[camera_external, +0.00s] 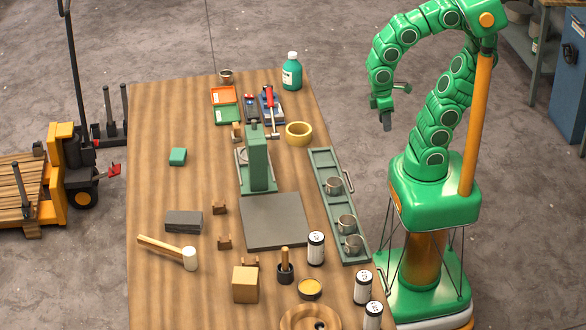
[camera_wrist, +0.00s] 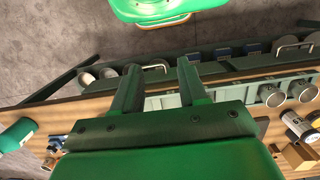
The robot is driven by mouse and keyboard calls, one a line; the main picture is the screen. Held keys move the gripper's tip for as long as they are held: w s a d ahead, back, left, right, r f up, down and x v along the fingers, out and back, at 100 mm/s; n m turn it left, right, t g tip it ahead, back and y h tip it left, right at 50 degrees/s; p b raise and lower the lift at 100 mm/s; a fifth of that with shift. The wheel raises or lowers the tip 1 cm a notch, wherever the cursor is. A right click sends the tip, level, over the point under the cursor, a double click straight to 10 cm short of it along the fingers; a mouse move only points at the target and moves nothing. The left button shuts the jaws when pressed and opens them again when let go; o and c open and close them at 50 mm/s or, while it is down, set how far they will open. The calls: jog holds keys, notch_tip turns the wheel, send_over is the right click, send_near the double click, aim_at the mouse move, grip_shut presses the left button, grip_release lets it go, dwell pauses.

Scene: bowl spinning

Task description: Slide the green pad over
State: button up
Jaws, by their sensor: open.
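A small green block (camera_external: 178,156), which may be the green pad, lies on the left part of the wooden table. A flat green tray (camera_external: 227,114) lies near the far end below an orange one. I cannot tell for sure which is meant. My gripper (camera_external: 389,117) hangs in the air off the table's right side, far from both. In the wrist view my gripper (camera_wrist: 158,72) has its two fingers spread apart with nothing between them. The green block is not visible in the wrist view.
A green press (camera_external: 258,160) stands mid-table behind a grey plate (camera_external: 274,221). A long green rack (camera_external: 322,166) with metal cups runs along the right edge. A mallet (camera_external: 170,251) and a dark grey block (camera_external: 184,222) lie at left. Bare wood surrounds the green block.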

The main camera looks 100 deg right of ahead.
jog(key=shift+o, duration=0.4)
jog(key=o, duration=0.5)
jog(key=shift+r, duration=0.3)
jog(key=o, duration=0.5)
notch_tip(320, 180, up, 5)
jog(key=shift+f, duration=0.15)
jog(key=w+d+r+t, duration=0.1)
jog(key=w+d+r, duration=0.1)
jog(key=w, duration=1.3)
jog(key=w+d+r+m+t, duration=0.1)
jog(key=w+d+r+t, duration=0.15)
jog(key=w, duration=1.25)
jog(key=w+d+r+t, duration=0.1)
jog(key=w+d, duration=0.2)
jog(key=w, duration=1.2)
jog(key=w+d+f+m+t, duration=0.1)
jog(key=w+d+f, duration=0.15)
jog(key=w, duration=0.45)
jog(key=w+d+f+h, duration=0.1)
jog(key=w+d, duration=0.3)
jog(key=w, duration=0.3)
jog(key=w+d+f+m+t, duration=0.1)
jog(key=w+d+f, duration=0.15)
jog(key=w, duration=0.45)
notch_tip(320, 180, down, 15)
jog(key=shift+s+d, duration=0.25)
jog(key=shift+d, duration=0.15)
jog(key=shift+g, duration=0.25)
